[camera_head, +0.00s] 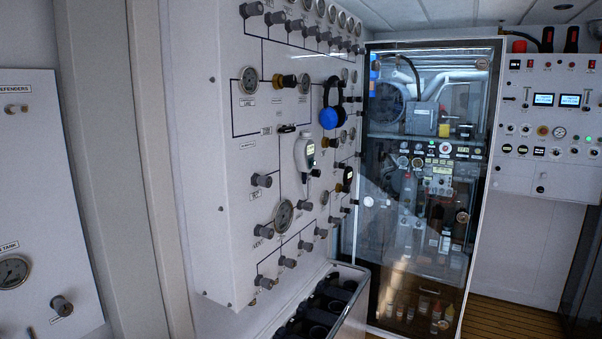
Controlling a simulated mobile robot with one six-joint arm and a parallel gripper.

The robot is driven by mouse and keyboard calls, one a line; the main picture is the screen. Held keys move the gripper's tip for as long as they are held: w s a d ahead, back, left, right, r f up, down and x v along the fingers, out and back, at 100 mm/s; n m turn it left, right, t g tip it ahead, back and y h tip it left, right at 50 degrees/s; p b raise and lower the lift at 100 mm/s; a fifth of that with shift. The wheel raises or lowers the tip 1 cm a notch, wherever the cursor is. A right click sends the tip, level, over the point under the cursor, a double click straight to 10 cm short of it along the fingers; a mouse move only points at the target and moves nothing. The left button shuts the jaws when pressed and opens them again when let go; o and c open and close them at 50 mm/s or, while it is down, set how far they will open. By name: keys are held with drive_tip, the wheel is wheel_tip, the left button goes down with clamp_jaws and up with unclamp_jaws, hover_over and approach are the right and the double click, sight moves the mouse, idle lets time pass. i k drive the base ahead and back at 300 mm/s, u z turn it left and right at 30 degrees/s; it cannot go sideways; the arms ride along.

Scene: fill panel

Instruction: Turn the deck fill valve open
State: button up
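A white fill panel (205,150) stands on the left wall, seen at an angle. It carries several grey valve knobs, round gauges and black lines joining them. Most labels are too small to read, so I cannot tell which knob is the deck fill valve or how it is turned. My gripper is not in view.
Blue ear defenders (329,118) and a white handheld device (304,153) hang on the panel. A bin with dark cups (345,270) stands below it. A glass-fronted cabinet (415,200) and a control panel (550,115) are behind. Wooden floor (510,318) shows clear at lower right.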

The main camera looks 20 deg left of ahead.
sight(265, 181)
drive_tip(key=u, duration=0.75)
drive_tip(key=i, duration=1.1)
drive_tip(key=u, duration=0.8)
drive_tip(key=k, duration=0.85)
drive_tip(key=u, duration=0.15)
drive_tip(key=i, duration=0.9)
drive_tip(key=z, duration=0.1)
